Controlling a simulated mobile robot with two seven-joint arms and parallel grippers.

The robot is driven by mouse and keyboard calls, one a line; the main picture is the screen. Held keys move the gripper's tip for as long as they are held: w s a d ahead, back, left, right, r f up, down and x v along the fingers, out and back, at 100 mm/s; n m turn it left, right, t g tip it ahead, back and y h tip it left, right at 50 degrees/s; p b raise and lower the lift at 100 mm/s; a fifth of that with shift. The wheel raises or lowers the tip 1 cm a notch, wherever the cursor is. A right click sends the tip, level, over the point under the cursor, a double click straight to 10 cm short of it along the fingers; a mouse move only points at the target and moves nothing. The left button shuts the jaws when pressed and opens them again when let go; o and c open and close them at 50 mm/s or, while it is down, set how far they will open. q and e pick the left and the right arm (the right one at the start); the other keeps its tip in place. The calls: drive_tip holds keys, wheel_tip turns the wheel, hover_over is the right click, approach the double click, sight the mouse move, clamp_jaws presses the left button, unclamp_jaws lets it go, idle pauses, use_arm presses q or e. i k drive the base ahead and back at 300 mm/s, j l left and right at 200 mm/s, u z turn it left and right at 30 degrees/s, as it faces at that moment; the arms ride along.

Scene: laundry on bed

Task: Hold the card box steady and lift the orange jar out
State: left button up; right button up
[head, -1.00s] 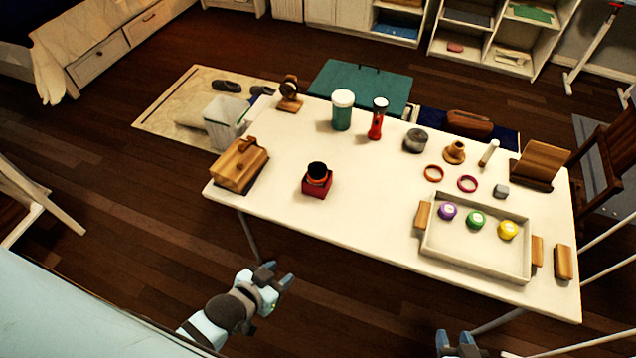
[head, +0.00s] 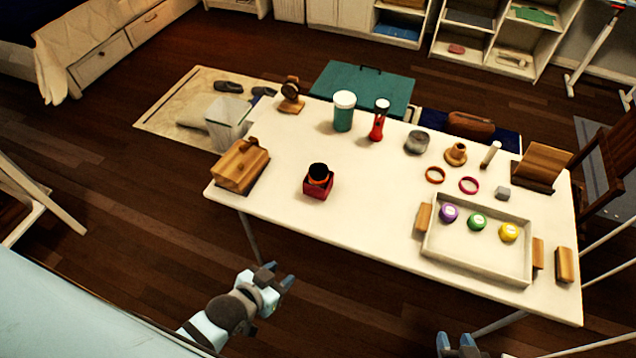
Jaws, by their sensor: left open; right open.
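A small red card box (head: 317,190) stands on the white table, left of its middle. The orange jar (head: 318,176), with a black lid, stands in the box. Its top sticks out above the rim and its lower part is hidden. My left gripper (head: 279,275) is open and empty, in front of the table's near edge and below the box in the picture. My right gripper (head: 458,340) is open at the bottom edge of the view, in front of the table and far from the box. Neither gripper touches anything.
A wooden box (head: 240,166) stands at the table's left end. A teal-and-white jar (head: 343,112) and a red flashlight (head: 379,121) stand behind the card box. A tray (head: 432,247) with purple, green and yellow round things lies at the right. The table around the card box is clear.

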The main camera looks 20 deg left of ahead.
sight(319, 172)
drive_tip(key=u, duration=1.15)
drive_tip(key=i+j+u, duration=0.15)
drive_tip(key=u, duration=0.35)
drive_tip(key=i+j+u, duration=0.15)
drive_tip(key=u, duration=0.3)
drive_tip(key=i+u, duration=0.3)
drive_tip(key=u, duration=0.2)
drive_tip(key=i+u, duration=0.25)
drive_tip(key=i, duration=1.35)
drive_tip(key=i+l+z, duration=0.1)
drive_tip(key=i+z, duration=0.65)
drive_tip(key=i+j+z, duration=0.35)
drive_tip(key=i, duration=0.2)
drive_tip(key=i+z, duration=0.25)
drive_tip(key=z, duration=0.25)
drive_tip(key=i+z, duration=0.25)
drive_tip(key=z, duration=0.2)
drive_tip(key=i+j+z, duration=0.15)
drive_tip(key=z, duration=0.35)
drive_tip(key=i+l+z, duration=0.1)
drive_tip(key=z, duration=1.75)
drive_tip(key=i+l+z, duration=0.2)
drive_tip(key=i+z, duration=0.2)
drive_tip(key=i+l+z, duration=0.1)
drive_tip(key=i+z, duration=0.15)
drive_tip(key=z, duration=0.2)
